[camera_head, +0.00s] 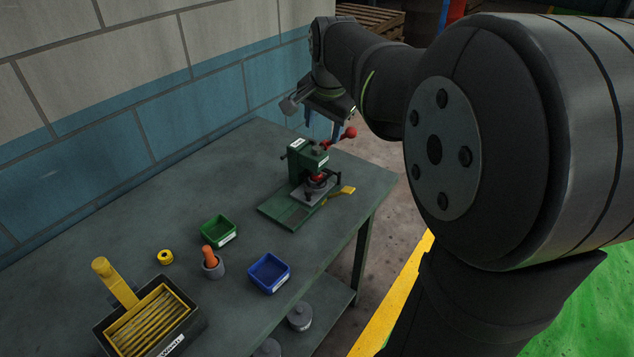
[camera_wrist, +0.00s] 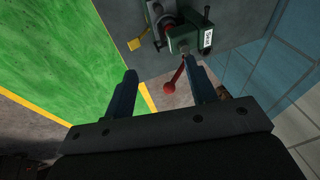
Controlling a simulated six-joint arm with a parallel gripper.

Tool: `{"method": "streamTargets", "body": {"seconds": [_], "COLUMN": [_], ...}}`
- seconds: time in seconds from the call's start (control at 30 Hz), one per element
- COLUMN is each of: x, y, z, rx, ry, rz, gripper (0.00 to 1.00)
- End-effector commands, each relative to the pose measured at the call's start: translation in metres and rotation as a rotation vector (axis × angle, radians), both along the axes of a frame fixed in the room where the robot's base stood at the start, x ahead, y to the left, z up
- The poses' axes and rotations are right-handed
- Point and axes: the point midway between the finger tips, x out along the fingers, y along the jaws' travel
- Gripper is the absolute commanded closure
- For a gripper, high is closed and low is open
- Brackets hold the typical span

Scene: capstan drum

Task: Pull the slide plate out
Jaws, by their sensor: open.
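A small green press (camera_head: 303,165) stands on the workbench. A grey slide plate (camera_head: 313,193) lies low at its front, with a yellow tab handle (camera_head: 343,191) sticking out to the right. In the wrist view the yellow handle (camera_wrist: 136,44) lies beyond and left of the fingers. The press has a red lever with a ball knob (camera_head: 350,132). My gripper (camera_head: 322,127) is open and empty, above and behind the press near the lever. In the wrist view the knob (camera_wrist: 170,88) appears between the fingers (camera_wrist: 162,72); whether it is level with them, I cannot tell.
On the workbench (camera_head: 120,230) are a green bin (camera_head: 218,231), a blue bin (camera_head: 269,273), a yellow ring (camera_head: 165,257), a grey cup with an orange-handled item (camera_head: 212,264) and a black box with yellow slats (camera_head: 155,318). A block wall (camera_head: 150,100) runs along the left.

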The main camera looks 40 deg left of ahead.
Motion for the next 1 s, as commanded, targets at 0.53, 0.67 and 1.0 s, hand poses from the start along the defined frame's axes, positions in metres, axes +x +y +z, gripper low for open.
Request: {"method": "streamTargets", "body": {"seconds": [0.53, 0.67, 1.0], "x": [-0.031, -0.023, 0.005], "y": [0.054, 0.055, 0.063], "z": [-0.086, -0.108, -0.178], "rx": [-0.225, -0.227, -0.226], "ry": [-0.185, -0.182, -0.182], "rz": [0.181, 0.181, 0.181], "gripper": [0.57, 0.57, 0.57]}}
